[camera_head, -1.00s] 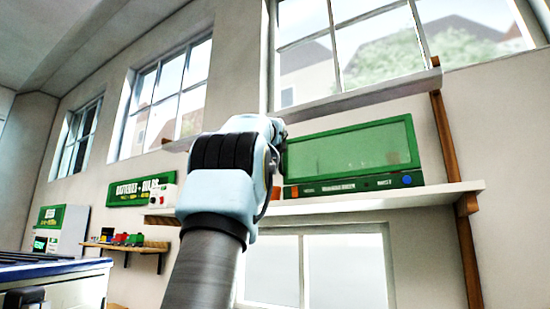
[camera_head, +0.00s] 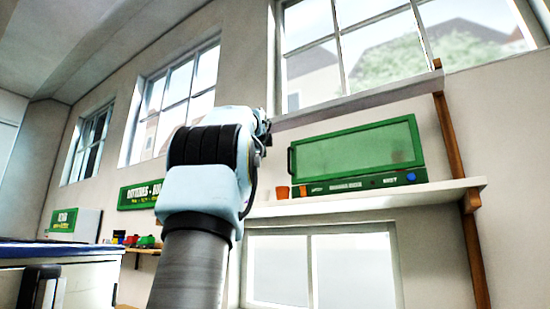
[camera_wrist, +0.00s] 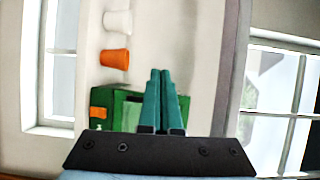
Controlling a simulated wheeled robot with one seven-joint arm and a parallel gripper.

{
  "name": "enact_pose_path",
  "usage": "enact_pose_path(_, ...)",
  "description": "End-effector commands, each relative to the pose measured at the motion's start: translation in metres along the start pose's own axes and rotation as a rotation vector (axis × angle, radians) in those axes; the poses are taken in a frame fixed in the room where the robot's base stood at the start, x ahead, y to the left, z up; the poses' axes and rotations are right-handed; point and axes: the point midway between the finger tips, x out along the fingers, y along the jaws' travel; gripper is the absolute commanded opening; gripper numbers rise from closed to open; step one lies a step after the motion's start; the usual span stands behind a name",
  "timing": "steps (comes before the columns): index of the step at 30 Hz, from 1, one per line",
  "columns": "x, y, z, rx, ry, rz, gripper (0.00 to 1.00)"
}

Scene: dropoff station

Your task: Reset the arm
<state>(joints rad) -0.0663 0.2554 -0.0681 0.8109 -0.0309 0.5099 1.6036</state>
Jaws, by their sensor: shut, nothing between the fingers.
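My gripper (camera_wrist: 160,90) shows in the wrist view with its two teal fingers shut together and nothing between them. It points toward the wall shelf, in front of the green machine (camera_wrist: 128,108). My arm rises through the middle of the head view, and its upper links hide part of the wall. The gripper's fingers cannot be made out in the head view.
A wall shelf (camera_head: 400,194) holds the green machine (camera_head: 355,155) and orange cups (camera_head: 282,192). The wrist view shows an orange cup (camera_wrist: 115,59) and a white cup (camera_wrist: 117,23). A blue-topped counter (camera_head: 60,251) stands at lower left. Windows line the wall.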

Motion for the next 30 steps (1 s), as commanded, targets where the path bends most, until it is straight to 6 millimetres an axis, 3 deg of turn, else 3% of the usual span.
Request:
enact_pose_path(6, -0.008, 0.000, 0.020, -0.001, -0.001, -0.002, 0.00)
enact_pose_path(15, -0.008, -0.001, 0.022, 0.000, 0.001, 0.000, 0.00)
enact_pose_path(18, -0.004, 0.013, 0.020, -0.026, 0.003, 0.025, 0.00)
enact_pose_path(20, 0.002, 0.033, 0.016, -0.064, 0.004, 0.062, 0.00)
enact_pose_path(23, 0.012, 0.086, 0.008, -0.169, 0.001, 0.160, 0.00)
enact_pose_path(26, 0.018, 0.159, -0.002, -0.305, -0.020, 0.288, 0.00)
enact_pose_path(30, 0.009, 0.260, -0.015, -0.489, -0.082, 0.460, 0.00)
